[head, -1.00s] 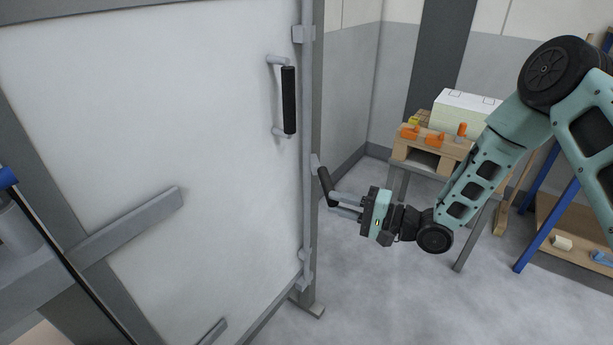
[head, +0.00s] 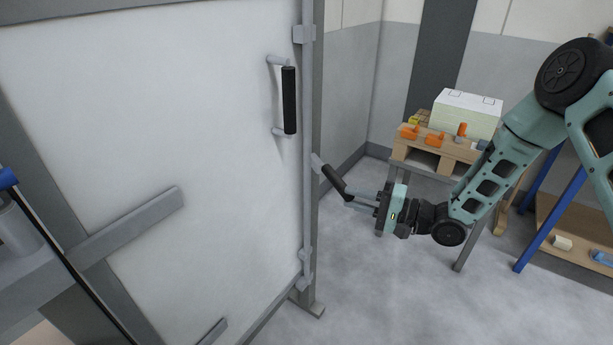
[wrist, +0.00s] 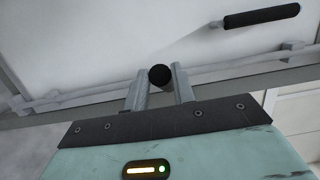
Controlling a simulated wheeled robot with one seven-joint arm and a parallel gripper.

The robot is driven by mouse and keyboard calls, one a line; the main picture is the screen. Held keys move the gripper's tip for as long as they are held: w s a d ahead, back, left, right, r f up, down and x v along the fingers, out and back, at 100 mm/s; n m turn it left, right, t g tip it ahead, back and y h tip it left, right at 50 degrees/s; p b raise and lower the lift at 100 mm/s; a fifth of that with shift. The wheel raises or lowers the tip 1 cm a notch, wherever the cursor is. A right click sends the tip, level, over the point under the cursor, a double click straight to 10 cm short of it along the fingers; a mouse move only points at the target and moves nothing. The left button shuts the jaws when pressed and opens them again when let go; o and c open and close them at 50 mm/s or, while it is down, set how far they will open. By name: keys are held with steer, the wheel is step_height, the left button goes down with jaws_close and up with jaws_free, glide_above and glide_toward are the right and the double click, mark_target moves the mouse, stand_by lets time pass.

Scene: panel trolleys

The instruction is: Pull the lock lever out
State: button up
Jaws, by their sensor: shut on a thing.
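The lock lever (head: 334,180) has a black grip and a grey stub joined to the vertical locking bar (head: 307,130) at the panel's right edge. In the head view it points right and down, away from the bar. My gripper (head: 350,198) is shut on the lever near its outer end. In the wrist view, the round black end of the lever (wrist: 160,76) sits between the two grey fingers of my gripper (wrist: 163,82). The fingers hide part of the grip.
A black fixed handle (head: 289,100) is on the white panel (head: 170,110) above the lever. A wooden pallet (head: 430,152) with a pale box (head: 467,113) and orange items stands behind my arm. The floor below the gripper is clear.

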steer(key=shift+w+d, duration=0.1)
steer(key=shift+w+d, duration=0.85)
steer(key=shift+d, duration=0.25)
steer(key=o, duration=0.9)
steer(key=shift+d, duration=0.1)
steer(key=shift+p+v, duration=0.35)
steer(key=shift+v, duration=1.55)
steer(key=shift+s, duration=0.1)
steer(key=v, duration=0.4)
steer(key=shift+p, duration=0.35)
